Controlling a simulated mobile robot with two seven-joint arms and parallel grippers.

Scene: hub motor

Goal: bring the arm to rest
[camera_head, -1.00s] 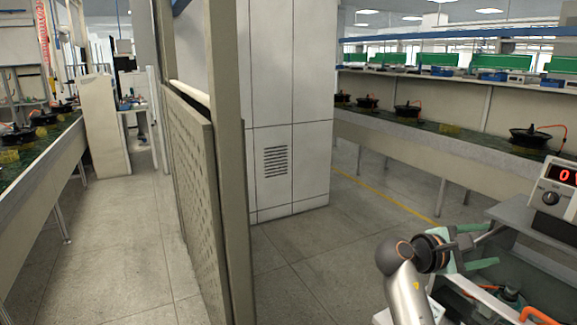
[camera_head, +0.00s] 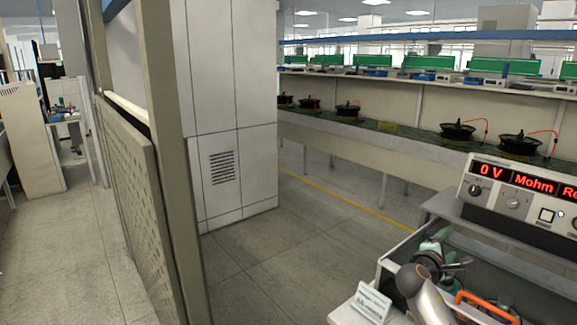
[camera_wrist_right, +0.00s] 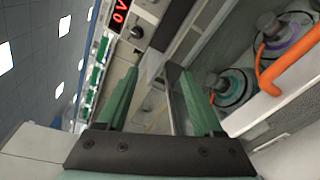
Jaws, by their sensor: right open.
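My right arm (camera_head: 430,302) comes in from the bottom right of the head view. My right gripper (camera_head: 447,252), with green fingers, is at the end of it, seen in front of an open grey bin-like station. In the right wrist view the two green fingers of the right gripper (camera_wrist_right: 155,85) stand apart with nothing between them. My left gripper is not in view.
A tester box (camera_head: 515,190) with a red display stands right of the gripper. An orange handle (camera_head: 488,300) and a small white sign (camera_head: 371,302) are close to the arm. A long bench (camera_head: 400,146) with several black hub motors runs behind. A mesh partition (camera_head: 130,190) stands left; the floor between is clear.

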